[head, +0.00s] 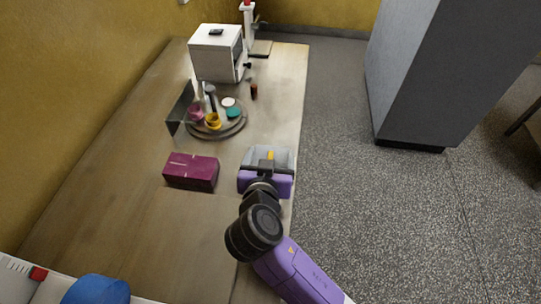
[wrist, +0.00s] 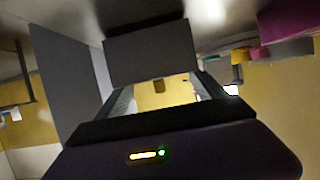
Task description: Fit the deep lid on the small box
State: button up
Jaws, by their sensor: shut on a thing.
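My gripper (head: 267,168) is over the right edge of the long table, with its purple body facing the head camera. It is shut on a grey thing (head: 284,157) that shows just beyond it, which looks like the deep lid. In the wrist view the grey thing shows as a flat dark panel (wrist: 150,52) in front of the fingers. My gripper's body hides part of it. A magenta box (head: 190,170) with a pale line on top lies on the table, left of my gripper and apart from it. I cannot tell whether it is the small box.
A round grey turntable (head: 230,130) with several small jars and bottles stands beyond the magenta box, beside a dark upright plate (head: 180,108). A white cabinet-like machine (head: 213,55) stands at the far end. The table front (head: 160,225) has clear room. A large grey block stands on the floor at right.

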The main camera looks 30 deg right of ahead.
jog(key=o, duration=1.3)
jog(key=b+v, duration=0.1)
jog(key=v, duration=0.7)
jog(key=shift+w, duration=0.1)
